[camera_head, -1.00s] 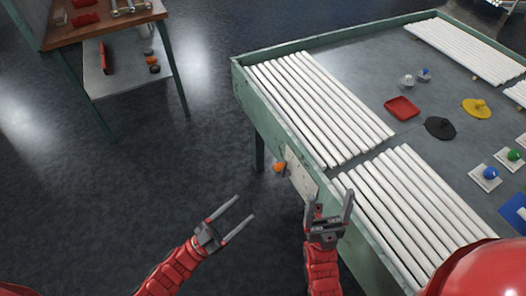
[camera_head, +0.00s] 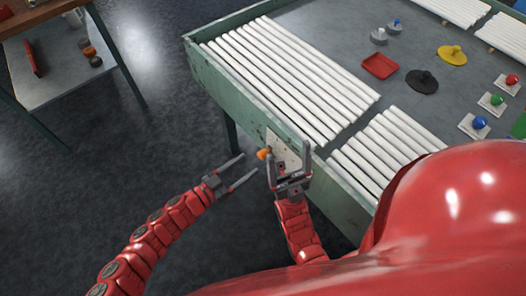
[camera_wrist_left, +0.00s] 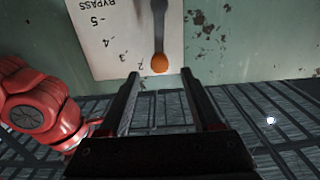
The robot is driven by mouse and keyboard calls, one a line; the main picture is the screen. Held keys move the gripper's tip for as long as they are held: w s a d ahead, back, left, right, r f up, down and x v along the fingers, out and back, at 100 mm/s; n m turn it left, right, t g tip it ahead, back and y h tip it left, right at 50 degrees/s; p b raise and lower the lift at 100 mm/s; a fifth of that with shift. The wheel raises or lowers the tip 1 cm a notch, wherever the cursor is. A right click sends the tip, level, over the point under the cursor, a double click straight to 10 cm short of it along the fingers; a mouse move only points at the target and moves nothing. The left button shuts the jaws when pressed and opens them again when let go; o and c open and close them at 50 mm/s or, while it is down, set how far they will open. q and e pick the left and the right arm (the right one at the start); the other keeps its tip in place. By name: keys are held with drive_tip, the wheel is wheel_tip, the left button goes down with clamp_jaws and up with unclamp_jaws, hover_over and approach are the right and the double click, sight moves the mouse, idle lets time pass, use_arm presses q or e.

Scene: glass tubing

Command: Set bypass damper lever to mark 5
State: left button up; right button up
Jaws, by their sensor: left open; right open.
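The bypass plate (camera_wrist_left: 112,38) is white, on the green bench side, with marks 5, 4, 3 and 2 showing upside down. The dark damper lever (camera_wrist_left: 159,28) hangs over it, its orange knob (camera_wrist_left: 160,63) just right of mark 2. The knob (camera_head: 264,153) and plate (camera_head: 283,150) also show in the head view. My left gripper (camera_head: 249,164) is open and empty; in the left wrist view its fingertips (camera_wrist_left: 160,74) lie either side of the knob in the picture, and contact cannot be told. My right gripper (camera_head: 288,158) is open, in front of the plate, partly covering it.
The green bench (camera_head: 205,68) carries rows of white tubes (camera_head: 275,75), a red tray (camera_head: 380,66), black and yellow discs and several coloured knobs. A second table (camera_head: 60,70) stands at the upper left. The dark floor between them is clear.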

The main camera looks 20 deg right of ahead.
sight(259, 157)
use_arm(q)
drive_tip(key=x, duration=0.7)
drive_tip(key=shift+d, duration=0.35)
clamp_jaws()
idle(1.0)
